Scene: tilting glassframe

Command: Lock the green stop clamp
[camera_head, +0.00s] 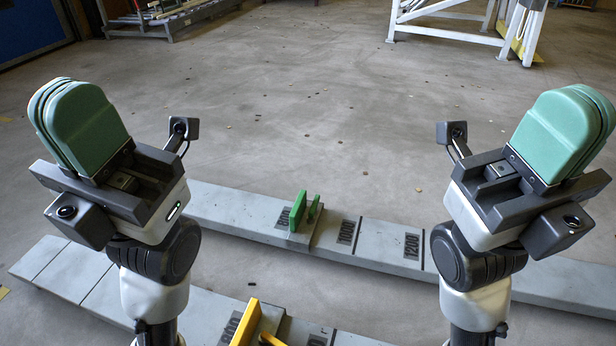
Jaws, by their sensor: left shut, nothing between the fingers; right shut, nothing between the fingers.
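The green stop clamp (299,213) stands on the far grey rail (383,242), by the 800 mark. It has a tall green plate and a smaller green piece to its right. I cannot tell whether it is locked. My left gripper (62,92) is raised at the left, shut and empty, with its green finger pads together. My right gripper (588,100) is raised at the right, shut and empty. Both are well apart from the clamp, which sits between them in the picture.
A yellow clamp (247,322) stands on the near grey rail (203,312), cut off at the bottom edge. The far rail carries dark number plates, including 1200 (411,246). White frames (452,38) stand at the back. The concrete floor beyond the rails is open.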

